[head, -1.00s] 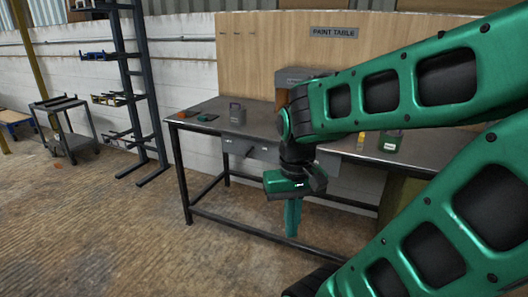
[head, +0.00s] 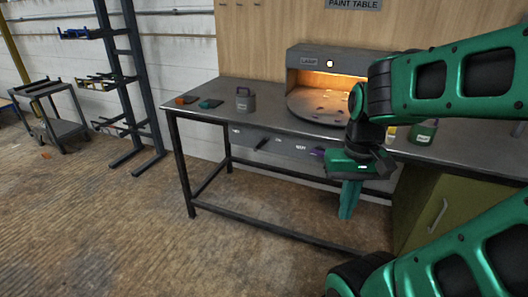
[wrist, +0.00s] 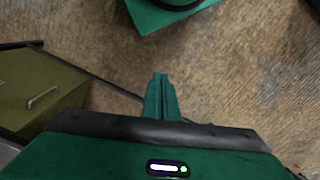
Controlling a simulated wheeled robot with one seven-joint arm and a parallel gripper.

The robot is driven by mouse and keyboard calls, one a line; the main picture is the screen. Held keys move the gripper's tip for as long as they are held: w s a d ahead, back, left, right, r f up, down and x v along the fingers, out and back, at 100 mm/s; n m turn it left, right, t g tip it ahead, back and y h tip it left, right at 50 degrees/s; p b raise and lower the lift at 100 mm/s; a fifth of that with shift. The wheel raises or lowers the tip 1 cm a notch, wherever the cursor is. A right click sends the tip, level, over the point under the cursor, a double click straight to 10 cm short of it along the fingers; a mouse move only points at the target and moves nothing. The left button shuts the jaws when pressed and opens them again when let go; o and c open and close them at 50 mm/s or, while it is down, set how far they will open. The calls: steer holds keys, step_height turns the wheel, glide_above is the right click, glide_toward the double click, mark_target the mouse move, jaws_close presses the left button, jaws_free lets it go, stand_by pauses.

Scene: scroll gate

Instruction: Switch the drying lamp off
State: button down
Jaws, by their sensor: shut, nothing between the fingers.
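The drying lamp (head: 304,60) is a grey hood labelled LAMP at the back of the paint table. A warm orange glow shows under it, over a round grey plate (head: 312,104). A small pale round button or light (head: 330,63) sits on its front. My gripper (head: 348,205) points down in front of the table's front edge, right of and below the lamp, apart from it. Its fingers are together and empty. In the wrist view the shut fingers (wrist: 160,85) are over bare floor. My arm hides the lamp's right part.
The paint table (head: 215,95) carries a grey lidded can (head: 245,100), a dark flat item (head: 211,104) and a green can (head: 423,132). A green cabinet (head: 440,205) stands under its right side. A rack (head: 120,80) and cart (head: 52,115) stand left. Floor in front is clear.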

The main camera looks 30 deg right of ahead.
steer(key=w+d+f+n+h, duration=0.4)
steer(key=w+d+f+n, duration=0.2)
steer(key=w+d, duration=0.15)
steer(key=w+d+f+n+g+h, duration=0.1)
steer(key=w+d+f+n+h, duration=0.4)
steer(key=w, duration=0.4)
steer(key=w+d+f+n+h, duration=0.3)
steer(key=w+d+f+n, duration=0.3)
steer(key=w+d+n, duration=0.15)
steer(key=w+a+f+n+t+h, duration=0.2)
steer(key=w+n+t+h, duration=0.35)
steer(key=w+n, duration=0.8)
steer(key=w+a+f+n+t+y, duration=0.4)
steer(key=w+a+n+t, duration=0.6)
steer(key=n, duration=0.3)
steer(key=shift+f+n+t+y, duration=0.25)
steer(key=shift+n+t+y, duration=0.1)
steer(key=shift+y, duration=0.1)
